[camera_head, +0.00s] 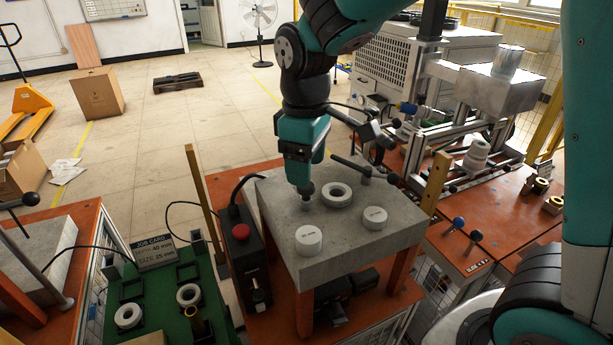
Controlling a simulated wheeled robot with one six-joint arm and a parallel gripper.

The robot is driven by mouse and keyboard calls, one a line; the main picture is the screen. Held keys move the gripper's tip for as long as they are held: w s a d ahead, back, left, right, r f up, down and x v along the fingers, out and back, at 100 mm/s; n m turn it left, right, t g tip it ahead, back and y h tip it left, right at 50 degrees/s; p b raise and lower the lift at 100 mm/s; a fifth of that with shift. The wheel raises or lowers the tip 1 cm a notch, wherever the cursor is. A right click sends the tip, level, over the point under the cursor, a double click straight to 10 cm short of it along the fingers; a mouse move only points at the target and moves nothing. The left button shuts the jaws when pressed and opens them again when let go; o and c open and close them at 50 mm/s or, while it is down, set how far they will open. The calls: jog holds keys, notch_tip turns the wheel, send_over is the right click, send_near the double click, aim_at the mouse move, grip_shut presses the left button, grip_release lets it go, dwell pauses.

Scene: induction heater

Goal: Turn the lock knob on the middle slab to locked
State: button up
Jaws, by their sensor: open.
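The middle slab (359,247) is a grey stone-like block on orange legs. My gripper (306,189) points straight down over its far left part, beneath a teal wrist. The jaws are open, but their gap is too small to make out. A small pale round piece (306,203) shows directly under the tip; I cannot tell whether they touch or whether it is the lock knob. A dark lever with a ball end (348,164) stands at the slab's far edge. The lock knob's marking and setting cannot be read.
A white ring (337,194) lies close right of my gripper. Wooden posts (201,190) (435,183) rise at both sides.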

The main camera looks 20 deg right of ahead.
jog(key=shift+f, duration=2)
jog(key=c, duration=0.9)
